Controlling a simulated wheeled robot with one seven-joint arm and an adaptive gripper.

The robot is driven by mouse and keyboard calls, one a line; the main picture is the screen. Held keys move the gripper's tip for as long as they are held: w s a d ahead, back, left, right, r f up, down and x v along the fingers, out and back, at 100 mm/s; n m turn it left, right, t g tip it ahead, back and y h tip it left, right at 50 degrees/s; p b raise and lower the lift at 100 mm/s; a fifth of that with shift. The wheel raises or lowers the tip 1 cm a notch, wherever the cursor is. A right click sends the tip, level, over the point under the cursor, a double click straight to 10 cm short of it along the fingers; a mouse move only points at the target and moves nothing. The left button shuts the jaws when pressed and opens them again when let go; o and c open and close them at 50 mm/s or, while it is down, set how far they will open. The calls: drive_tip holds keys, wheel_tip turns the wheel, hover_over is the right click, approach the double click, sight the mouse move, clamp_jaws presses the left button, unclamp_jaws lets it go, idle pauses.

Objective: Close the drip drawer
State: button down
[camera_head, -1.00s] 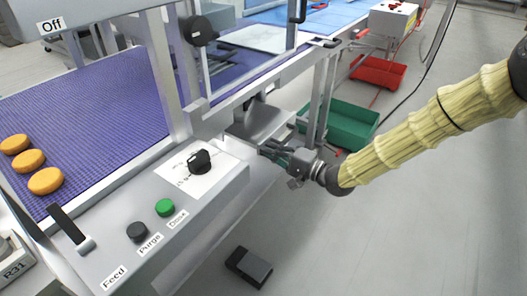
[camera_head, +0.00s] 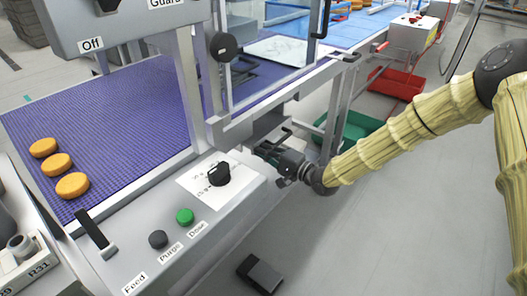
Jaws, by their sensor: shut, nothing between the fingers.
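The drip drawer (camera_head: 266,127) is a grey metal drawer under the conveyor frame, just behind the control panel's right end. Little of it shows, and a dark bar-shaped handle stands at its front. My gripper (camera_head: 262,150) is shut and empty, at the drawer's front, close below the handle. It points left toward the machine. The control panel's edge and the gripper hide part of the drawer front, so I cannot tell whether they touch or whether the drawer is fully in.
The control panel (camera_head: 155,270) with a dial, buttons and a lever stands at left. A green bin (camera_head: 350,132) and a red bin (camera_head: 398,84) lie on the floor behind my arm. A dark pedal (camera_head: 261,272) is on the floor in front. Floor at right is clear.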

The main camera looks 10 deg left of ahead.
drive_tip(key=shift+a+r, duration=0.1)
drive_tip(key=shift+r, duration=0.1)
drive_tip(key=p+v, duration=0.1)
drive_tip(key=v, duration=1.3)
drive_tip(key=s+d+f+h, duration=0.3)
drive_tip(key=s+f, duration=0.2)
drive_tip(key=f, duration=0.4)
drive_tip(key=s+d+f+h, duration=0.3)
drive_tip(key=s+f, duration=0.1)
drive_tip(key=f, duration=0.5)
drive_tip(key=s+d+f+n+g+h, duration=0.1)
drive_tip(key=s+d+f+g+h, duration=0.2)
drive_tip(key=s+f, duration=0.35)
drive_tip(key=s+d+f+n+h, duration=0.1)
drive_tip(key=s+d+f+h, duration=0.1)
drive_tip(key=s+d+f, duration=0.4)
drive_tip(key=s+d+f+n+g+h+p, duration=0.1)
drive_tip(key=s+d+g+h, duration=0.15)
drive_tip(key=s+d, duration=0.55)
drive_tip(key=s+d+n+g+h, duration=0.2)
drive_tip(key=s+d+h, duration=0.15)
drive_tip(key=s, duration=0.75)
wheel_tip(320, 180, up, 11)
drive_tip(key=p, duration=1.1)
drive_tip(key=shift+d+m+y+p, duration=0.3)
drive_tip(key=shift+r, duration=0.1)
